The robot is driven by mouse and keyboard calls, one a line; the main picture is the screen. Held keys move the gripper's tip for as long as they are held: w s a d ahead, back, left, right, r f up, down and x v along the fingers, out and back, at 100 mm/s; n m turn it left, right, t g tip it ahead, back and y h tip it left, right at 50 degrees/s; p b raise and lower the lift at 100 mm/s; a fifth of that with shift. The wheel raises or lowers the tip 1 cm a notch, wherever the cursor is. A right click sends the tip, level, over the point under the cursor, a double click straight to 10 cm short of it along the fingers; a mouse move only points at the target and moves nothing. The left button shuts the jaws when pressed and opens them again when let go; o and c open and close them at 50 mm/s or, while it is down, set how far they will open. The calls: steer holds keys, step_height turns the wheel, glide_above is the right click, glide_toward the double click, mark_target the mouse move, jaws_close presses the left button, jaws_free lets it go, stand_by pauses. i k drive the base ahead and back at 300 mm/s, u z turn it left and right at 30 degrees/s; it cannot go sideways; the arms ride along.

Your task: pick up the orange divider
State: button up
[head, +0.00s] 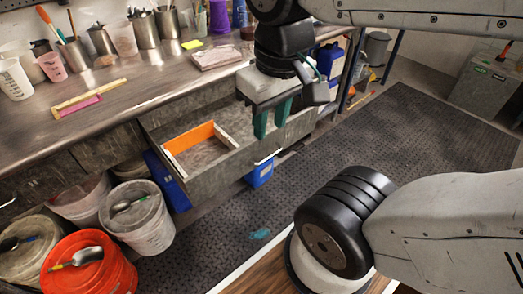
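The orange divider (188,138) is a thin upright strip inside the open drawer (217,172) of the workbench, towards the drawer's left and back. Pale wooden strips adjoin it at both ends. My gripper (272,122) points down with two teal fingers, to the right of the divider and apart from it. In the picture it overlaps the drawer's right part; its exact height is hard to tell. The fingers show a gap between them with nothing in it.
The workbench (130,77) holds cups, metal pitchers and a pad. Several buckets, including an orange bucket (88,265) with a spoon, stand at lower left. Blue containers stand under the drawer. The dark floor mat (400,130) is mostly clear.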

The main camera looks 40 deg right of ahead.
mark_target(182, 143)
steer(key=u, duration=0.45)
steer(key=k, duration=0.5)
steer(key=u, duration=0.55)
steer(key=i, duration=1.2)
steer(key=z, duration=0.75)
steer(key=i, duration=0.35)
steer(key=z, duration=0.3)
